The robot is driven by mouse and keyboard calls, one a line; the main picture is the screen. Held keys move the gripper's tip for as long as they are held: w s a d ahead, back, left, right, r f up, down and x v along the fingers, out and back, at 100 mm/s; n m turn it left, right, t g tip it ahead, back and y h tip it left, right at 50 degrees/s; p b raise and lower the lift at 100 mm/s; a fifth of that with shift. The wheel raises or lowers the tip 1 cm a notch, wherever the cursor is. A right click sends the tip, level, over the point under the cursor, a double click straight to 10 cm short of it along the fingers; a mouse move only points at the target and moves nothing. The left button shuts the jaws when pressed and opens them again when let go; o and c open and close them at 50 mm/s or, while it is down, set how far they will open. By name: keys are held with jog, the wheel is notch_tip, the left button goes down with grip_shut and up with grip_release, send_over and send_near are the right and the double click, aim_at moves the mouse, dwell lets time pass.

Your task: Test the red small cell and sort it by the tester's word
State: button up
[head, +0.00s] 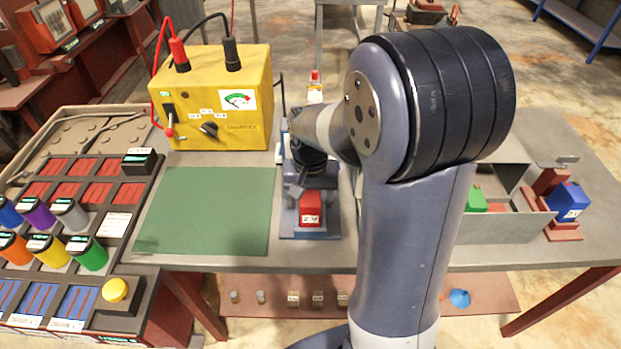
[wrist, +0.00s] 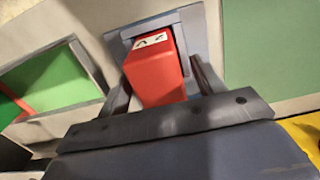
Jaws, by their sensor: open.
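The red small cell (head: 310,208), with a white label on its end, sits in a blue-grey cradle (head: 318,233) on the bench, right of the green mat. I take this cradle for the tester, but the arm hides much of it. My gripper (head: 312,180) is at the cradle, just behind the cell's labelled end in the head view. In the wrist view the red cell (wrist: 155,72) lies between my two dark fingers, which stand apart on either side of it. I cannot tell whether either finger touches it.
A yellow charger box (head: 212,100) with leads stands behind the green mat (head: 205,212). A rack of coloured cells (head: 75,220) and a yellow button (head: 115,290) are at left. A grey divided tray (head: 510,228) and a blue cell (head: 568,202) in a red stand are at right.

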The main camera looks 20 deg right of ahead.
notch_tip(320, 180, up, 11)
jog(key=shift+f, duration=0.15)
jog(key=shift+f, duration=0.1)
notch_tip(320, 180, down, 13)
jog(key=shift+s+r+b, duration=0.1)
jog(key=shift+b, duration=0.25)
notch_tip(320, 180, up, 3)
jog(key=shift+r+p, duration=0.15)
jog(key=shift+p, duration=0.15)
jog(key=shift+r, duration=0.7)
jog(key=shift+f, duration=0.15)
